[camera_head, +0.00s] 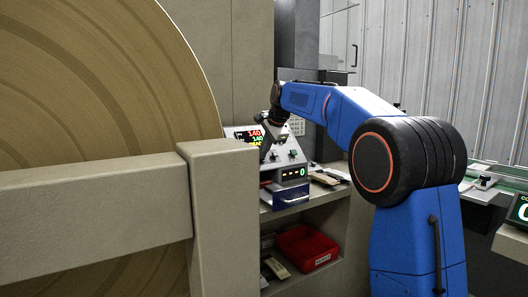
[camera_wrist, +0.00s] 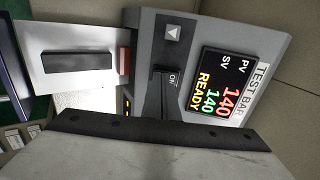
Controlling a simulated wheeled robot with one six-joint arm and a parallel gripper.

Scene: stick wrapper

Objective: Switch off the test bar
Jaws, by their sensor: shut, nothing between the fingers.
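The test bar (camera_head: 288,150) is a grey sloped unit on the shelf beside the large round roll. In the wrist view its panel (camera_wrist: 195,38) shows a display (camera_wrist: 222,85) reading PV 140, SV 140 and READY. In the head view my gripper (camera_head: 266,146) is small before the panel.
A white plate with a black handle (camera_wrist: 77,63) and red end lies left of the panel. A red bin (camera_head: 306,248) stands on the lower shelf. The roll (camera_head: 95,85) and grey frame (camera_head: 222,205) crowd the left.

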